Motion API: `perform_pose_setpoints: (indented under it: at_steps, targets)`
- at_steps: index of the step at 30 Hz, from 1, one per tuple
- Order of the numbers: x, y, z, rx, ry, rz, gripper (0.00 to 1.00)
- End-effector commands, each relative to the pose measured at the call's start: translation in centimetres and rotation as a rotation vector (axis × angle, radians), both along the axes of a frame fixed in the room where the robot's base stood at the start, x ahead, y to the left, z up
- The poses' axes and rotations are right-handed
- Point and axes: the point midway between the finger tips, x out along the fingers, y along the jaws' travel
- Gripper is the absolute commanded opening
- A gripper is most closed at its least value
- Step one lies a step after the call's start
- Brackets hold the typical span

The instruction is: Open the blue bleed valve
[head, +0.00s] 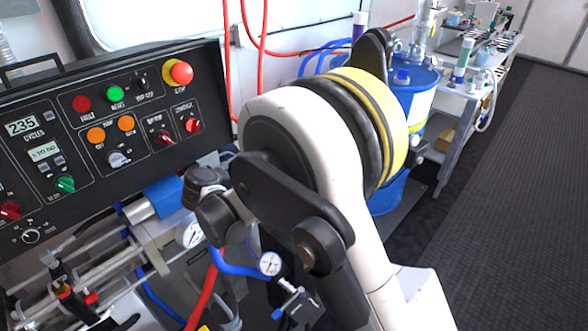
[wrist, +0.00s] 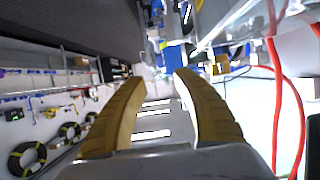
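A small silver valve with blue handle parts (head: 289,286) shows low in the head view, just below a round white gauge and beside my arm. It looks like the blue bleed valve, but it is small and my arm partly crowds it. I cannot tell its handle's exact angle. My gripper (wrist: 160,77) shows in the wrist view with its two tan fingers spread apart and nothing between them. Its fingers cannot be made out in the head view. I cannot identify the valve in the wrist view.
A black control panel (head: 100,125) stands at the left, with gauges (head: 269,263), a blue hose (head: 235,267) and a red hose (head: 203,295) below it. A blue drum (head: 388,196) and a bench (head: 455,100) stand behind my arm. The dark floor (head: 500,200) at right is clear.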

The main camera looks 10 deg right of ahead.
Motion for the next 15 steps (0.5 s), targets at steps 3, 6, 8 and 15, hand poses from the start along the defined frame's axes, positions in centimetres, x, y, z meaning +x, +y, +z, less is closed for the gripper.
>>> perform_pose_setpoints:
  at_steps: [3,6,8,15]
  targets:
    - [-0.46,0.59,0.34,0.0,0.0,0.0,0.36]
    - [-0.58,0.72,0.41,0.0,0.0,-0.001,0.36]
    - [-0.58,0.72,0.41,0.0,0.0,-0.001,0.36]
    - [-0.68,0.24,0.7,0.004,0.02,0.005,0.0]
